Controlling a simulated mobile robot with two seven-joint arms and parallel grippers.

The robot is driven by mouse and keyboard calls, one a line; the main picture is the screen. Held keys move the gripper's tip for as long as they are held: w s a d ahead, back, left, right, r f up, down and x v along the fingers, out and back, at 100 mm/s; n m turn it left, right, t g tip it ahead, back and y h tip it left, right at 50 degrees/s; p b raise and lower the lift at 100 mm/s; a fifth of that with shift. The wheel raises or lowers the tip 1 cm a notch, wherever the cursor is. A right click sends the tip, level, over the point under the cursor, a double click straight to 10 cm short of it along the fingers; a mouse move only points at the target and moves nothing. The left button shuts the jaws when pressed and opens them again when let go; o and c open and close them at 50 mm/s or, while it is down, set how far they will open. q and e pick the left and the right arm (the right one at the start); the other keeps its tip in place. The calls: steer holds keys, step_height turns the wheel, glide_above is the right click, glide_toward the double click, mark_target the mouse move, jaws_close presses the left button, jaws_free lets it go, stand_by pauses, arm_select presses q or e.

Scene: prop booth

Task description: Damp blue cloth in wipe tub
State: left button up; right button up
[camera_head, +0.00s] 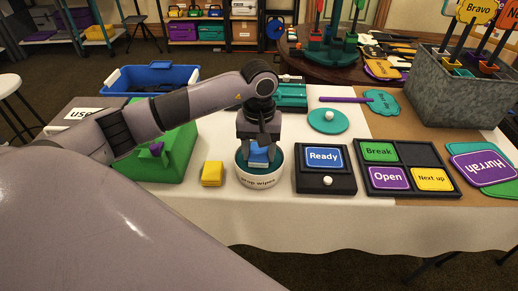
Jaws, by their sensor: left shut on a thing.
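The blue cloth (258,158) is a small folded blue block, partly hidden by my left gripper (258,144). My left gripper points straight down and is shut on the blue cloth. The wipe tub (260,182) is a round white bowl with dark lettering and a teal inside, standing near the front of the table. The cloth is over or within the tub's mouth; I cannot tell whether it touches the bottom. My right gripper is not in view.
A yellow block (212,174) lies left of the tub. A black stand with a Ready sign (324,159) is close on the right, then a black tray of signs (404,156). A green box (165,155) stands left. A metal planter (447,88) is at right.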

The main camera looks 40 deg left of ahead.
arm_select(q)
steer(key=shift+r+p, duration=1.85)
steer(key=shift+r, duration=1.6)
